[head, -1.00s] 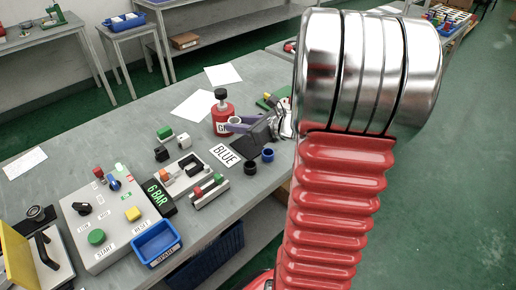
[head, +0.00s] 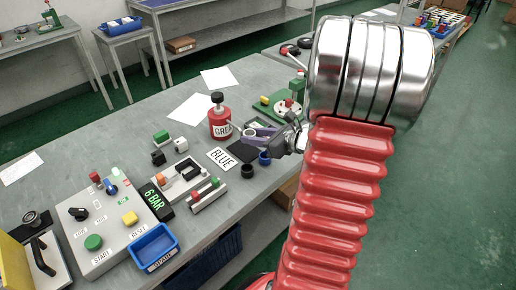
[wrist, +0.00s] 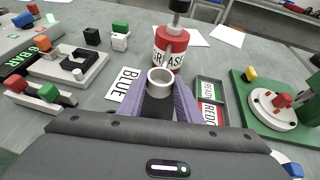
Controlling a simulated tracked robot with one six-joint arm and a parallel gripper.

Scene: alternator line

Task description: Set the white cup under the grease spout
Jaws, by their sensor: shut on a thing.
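The white cup (wrist: 160,80) is between the two purple fingers of my gripper (wrist: 160,92), its open mouth facing up. In the head view the cup (head: 249,132) is small beside my gripper (head: 260,133). The red grease can (wrist: 171,58) with a black knob on top stands just beyond the cup in the wrist view; it also shows in the head view (head: 220,122). A short grey spout sticks out of the can's near side. The cup appears in front of the can, near this spout; I cannot tell whether it is directly below it.
A dark tray with READY and REDO labels (wrist: 210,95) and a green fixture (wrist: 262,105) stand right. A grey control panel (head: 105,225) is far left.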

